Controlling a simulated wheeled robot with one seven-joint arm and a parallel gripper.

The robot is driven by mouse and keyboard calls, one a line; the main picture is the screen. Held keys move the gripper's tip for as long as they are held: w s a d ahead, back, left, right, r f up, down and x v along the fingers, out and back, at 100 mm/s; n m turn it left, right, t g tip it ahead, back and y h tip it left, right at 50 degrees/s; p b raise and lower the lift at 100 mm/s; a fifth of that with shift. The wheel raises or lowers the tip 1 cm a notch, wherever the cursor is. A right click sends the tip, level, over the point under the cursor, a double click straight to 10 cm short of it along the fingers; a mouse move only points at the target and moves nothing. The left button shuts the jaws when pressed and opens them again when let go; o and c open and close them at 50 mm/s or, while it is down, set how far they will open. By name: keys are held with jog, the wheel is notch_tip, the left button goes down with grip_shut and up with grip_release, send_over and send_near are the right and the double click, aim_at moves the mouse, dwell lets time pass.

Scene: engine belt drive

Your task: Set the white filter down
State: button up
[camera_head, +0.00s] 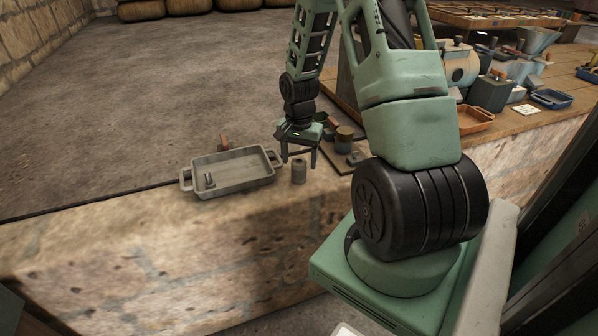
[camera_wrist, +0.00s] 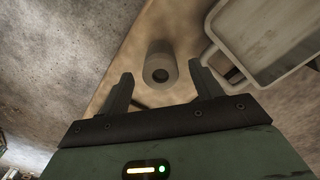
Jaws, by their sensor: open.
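The pale grey-white filter (camera_head: 299,171) is a short upright cylinder on the stone ledge, just right of the grey tray. In the wrist view the filter (camera_wrist: 160,68) shows end-on with a dark round hole, beyond and between my fingertips. My gripper (camera_head: 299,157) is open, directly above or close to the filter in the head view. In the wrist view my gripper (camera_wrist: 160,90) has its two fingers spread apart, with a gap on each side of the filter. No finger visibly touches it.
The grey two-handled tray (camera_head: 232,190) holds a small dark item and stands close to the filter. Several small parts, including a brown-topped cylinder (camera_head: 344,138), stand behind right on a dark board (camera_head: 336,160). An orange tray (camera_head: 476,120) is farther right. The ledge's front is bare.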

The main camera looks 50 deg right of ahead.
aim_at(299, 161)
notch_tip(299, 161, down, 3)
jog(key=shift+f, duration=0.2)
jog(key=c, duration=1.3)
